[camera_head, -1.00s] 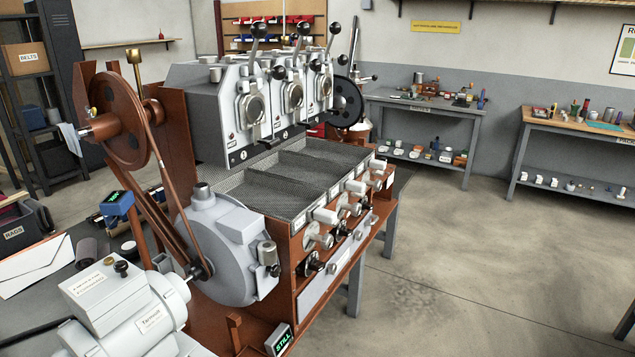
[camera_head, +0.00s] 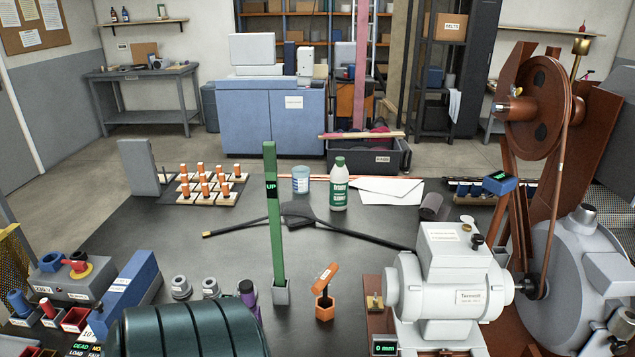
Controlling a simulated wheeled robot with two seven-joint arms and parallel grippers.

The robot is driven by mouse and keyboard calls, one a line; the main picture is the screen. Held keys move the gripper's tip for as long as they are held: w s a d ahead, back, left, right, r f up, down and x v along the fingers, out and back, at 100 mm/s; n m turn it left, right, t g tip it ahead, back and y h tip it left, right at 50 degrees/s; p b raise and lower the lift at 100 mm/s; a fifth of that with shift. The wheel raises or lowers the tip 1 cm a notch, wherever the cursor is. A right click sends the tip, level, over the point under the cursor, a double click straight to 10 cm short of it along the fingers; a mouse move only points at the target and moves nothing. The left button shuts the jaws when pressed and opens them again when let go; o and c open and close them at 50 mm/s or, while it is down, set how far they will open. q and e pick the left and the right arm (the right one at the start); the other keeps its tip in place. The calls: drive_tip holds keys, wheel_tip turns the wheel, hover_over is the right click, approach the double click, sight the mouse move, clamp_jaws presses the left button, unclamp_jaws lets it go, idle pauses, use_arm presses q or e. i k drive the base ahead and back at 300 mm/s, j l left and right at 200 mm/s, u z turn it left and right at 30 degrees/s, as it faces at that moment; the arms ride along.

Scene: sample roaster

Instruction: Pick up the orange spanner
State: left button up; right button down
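An orange piece with a small label (camera_head: 326,277) leans in a small orange square holder (camera_head: 325,309) on the dark bench top, left of the grey-white motor (camera_head: 443,290). It may be the orange spanner, but its shape is too small to be sure. Neither of my grippers shows in the head view, and nothing is seen touching the orange piece.
A green upright post marked UP (camera_head: 273,215) stands left of the orange piece. A dark green ribbed cylinder (camera_head: 190,330) fills the front left.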

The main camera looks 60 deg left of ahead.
sight(320, 284)
drive_tip(key=u, duration=1.9)
